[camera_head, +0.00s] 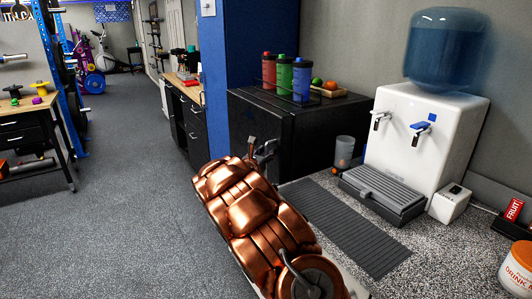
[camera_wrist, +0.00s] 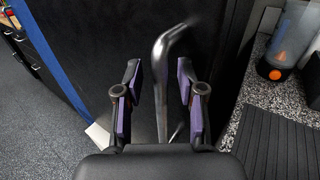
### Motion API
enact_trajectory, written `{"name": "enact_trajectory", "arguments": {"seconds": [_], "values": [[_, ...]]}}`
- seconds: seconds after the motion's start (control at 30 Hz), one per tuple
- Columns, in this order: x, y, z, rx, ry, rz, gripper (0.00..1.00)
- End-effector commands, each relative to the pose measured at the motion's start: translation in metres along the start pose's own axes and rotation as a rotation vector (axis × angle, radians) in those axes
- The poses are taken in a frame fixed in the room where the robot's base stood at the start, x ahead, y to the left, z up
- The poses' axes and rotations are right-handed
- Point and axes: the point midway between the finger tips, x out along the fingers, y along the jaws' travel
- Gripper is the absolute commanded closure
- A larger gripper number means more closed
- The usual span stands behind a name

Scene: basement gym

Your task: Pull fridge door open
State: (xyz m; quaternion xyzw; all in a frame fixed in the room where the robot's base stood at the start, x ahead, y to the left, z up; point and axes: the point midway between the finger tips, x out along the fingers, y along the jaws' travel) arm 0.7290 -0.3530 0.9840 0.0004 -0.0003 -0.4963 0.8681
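The black fridge (camera_head: 318,128) stands against the wall, right of the blue pillar. Its dark front fills much of the wrist view (camera_wrist: 95,50), and I see no clear gap at the door. The bent metal handle (camera_wrist: 161,110) runs up the middle of the wrist view and curves right at its top. My gripper (camera_wrist: 158,78) is open, with a purple-padded finger on each side of the handle and visible space between pads and handle. In the head view my gripper (camera_head: 262,150) is at the fridge's front, partly hidden by my copper arm.
Red, green and blue bottles (camera_head: 284,75) and a fruit tray (camera_head: 328,88) stand on the fridge. A white water dispenser (camera_head: 412,140) and a clear cup (camera_head: 344,152) stand on the speckled counter to the right. The grey floor (camera_head: 130,200) at left is clear.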

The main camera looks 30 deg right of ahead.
Motion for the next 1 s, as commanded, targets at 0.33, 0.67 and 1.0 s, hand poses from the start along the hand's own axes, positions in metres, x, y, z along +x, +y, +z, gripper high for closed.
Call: {"name": "enact_trajectory", "arguments": {"seconds": [0.33, 0.67, 1.0], "values": [[0.0002, -0.0002, -0.0003, -0.001, 0.0, 0.0, 0.73], [0.0, -0.0001, -0.0003, -0.001, 0.0, 0.0, 1.0], [0.0, -0.0001, -0.0003, -0.001, 0.0, 0.0, 1.0]]}}
